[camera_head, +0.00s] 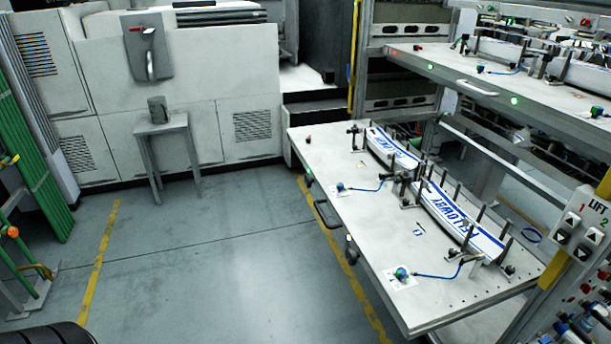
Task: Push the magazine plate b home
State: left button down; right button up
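A pale grey magazine plate (380,235) sticks far out of the rack towards the left, over the open floor. It carries label stacks (450,213) with blue and white print between upright metal pins. A dark handle (325,214) sits on its front edge. A second, higher plate (540,95) with similar label stacks lies in the rack at the upper right, with a light handle (478,88) at its edge. I see no letter marking on either plate, so I cannot tell by label which is plate b. Neither of my grippers is in view.
A lift control panel (580,225) hangs on the rack post at the right. A small grey stool (163,128) stands by a white machine cabinet (230,75) at the back. The grey floor (210,260) left of the plate is clear, with yellow lines.

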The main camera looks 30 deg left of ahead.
aim_at(387, 238)
jog(key=i+j, duration=0.2)
jog(key=j, duration=0.15)
jog(key=i+j, duration=0.2)
jog(key=j, duration=0.15)
jog(key=i+j, duration=0.15)
jog(key=j, duration=0.25)
jog(key=i+j, duration=0.2)
jog(key=j, duration=0.15)
jog(key=i+j, duration=0.2)
jog(key=j, duration=0.15)
jog(key=i+j, duration=0.2)
jog(key=j, duration=0.15)
